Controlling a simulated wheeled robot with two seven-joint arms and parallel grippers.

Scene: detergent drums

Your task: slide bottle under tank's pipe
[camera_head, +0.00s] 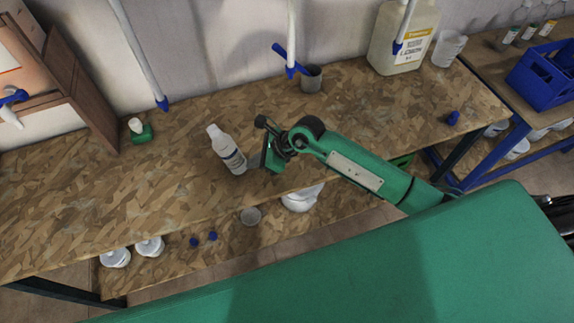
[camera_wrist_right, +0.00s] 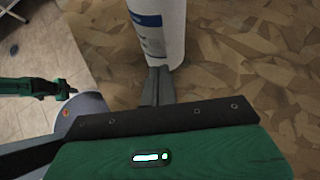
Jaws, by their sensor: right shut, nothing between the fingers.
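A white bottle (camera_head: 228,150) with a blue-and-white label stands on the wood-chip bench near its front edge. Its lower part shows in the right wrist view (camera_wrist_right: 158,30). My right gripper (camera_head: 262,159) is low over the bench at the bottle's right side. Its fingers (camera_wrist_right: 158,82) are shut and empty, with their tips close by the bottle's base; I cannot tell whether they touch it. Several white pipes come down behind the bench: a left pipe (camera_head: 141,58) with a blue tip, and a middle pipe (camera_head: 291,38) with a blue valve. My left gripper is not seen.
A grey cup (camera_head: 312,78) stands below the middle pipe. A big white jug (camera_head: 402,38) and a clear beaker (camera_head: 449,49) are at the back right. A green-and-white item (camera_head: 140,131) lies left of the bottle. Between bottle and left pipe the bench is bare.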

